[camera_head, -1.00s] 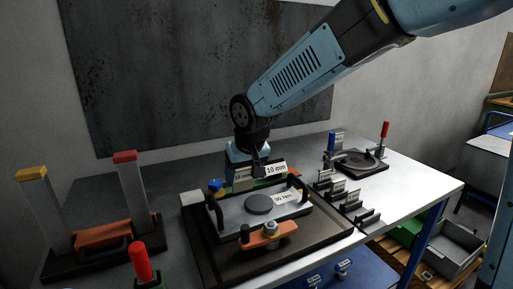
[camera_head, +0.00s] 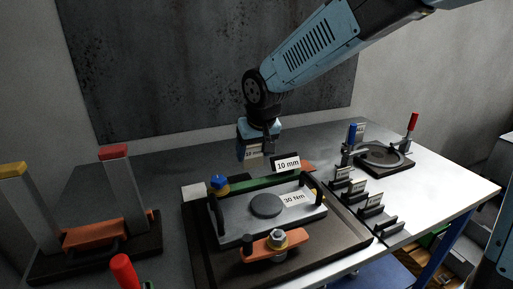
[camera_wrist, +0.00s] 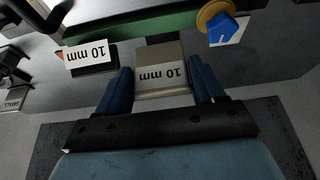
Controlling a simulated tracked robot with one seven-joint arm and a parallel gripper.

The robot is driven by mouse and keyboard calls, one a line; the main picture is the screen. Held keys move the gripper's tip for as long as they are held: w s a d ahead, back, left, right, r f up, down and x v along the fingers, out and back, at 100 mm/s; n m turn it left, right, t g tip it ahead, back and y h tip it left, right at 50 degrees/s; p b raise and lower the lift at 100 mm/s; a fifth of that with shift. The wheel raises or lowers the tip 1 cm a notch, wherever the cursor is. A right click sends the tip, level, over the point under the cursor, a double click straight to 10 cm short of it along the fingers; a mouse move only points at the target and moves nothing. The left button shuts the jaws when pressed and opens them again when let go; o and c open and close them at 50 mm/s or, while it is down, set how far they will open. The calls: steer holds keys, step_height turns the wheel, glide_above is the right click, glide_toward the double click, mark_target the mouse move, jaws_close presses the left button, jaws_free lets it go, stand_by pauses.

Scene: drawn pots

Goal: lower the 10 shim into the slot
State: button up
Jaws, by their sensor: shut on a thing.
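My gripper (camera_head: 256,152) hangs behind the fixture plate. In the wrist view my gripper's blue fingers (camera_wrist: 160,88) are shut on a grey-beige shim (camera_wrist: 160,55) labelled 10 mm. The shim also shows in the head view (camera_head: 253,153), partly hidden by my gripper. A green bar (camera_head: 262,184) runs along the back. The slot itself cannot be made out.
The fixture plate (camera_head: 228,229) carries a dark disc, black handles, a 30 Nm label and an orange clamp (camera_head: 277,245). A blue knob (camera_head: 218,183) is at its back left. Labelled holders (camera_head: 358,189) stand right. Red- and yellow-topped posts are left.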

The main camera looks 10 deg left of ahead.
mark_target(257, 162)
steer(key=shift+w+d, duration=0.2)
steer(key=shift+d, duration=0.05)
steer(key=shift+f, duration=0.2)
steer(key=shift+w+f, duration=0.1)
steer(key=shift+f, duration=2.6)
steer(key=shift+f, duration=0.35)
steer(key=shift+f, duration=1.9)
steer(key=o, duration=1.4)
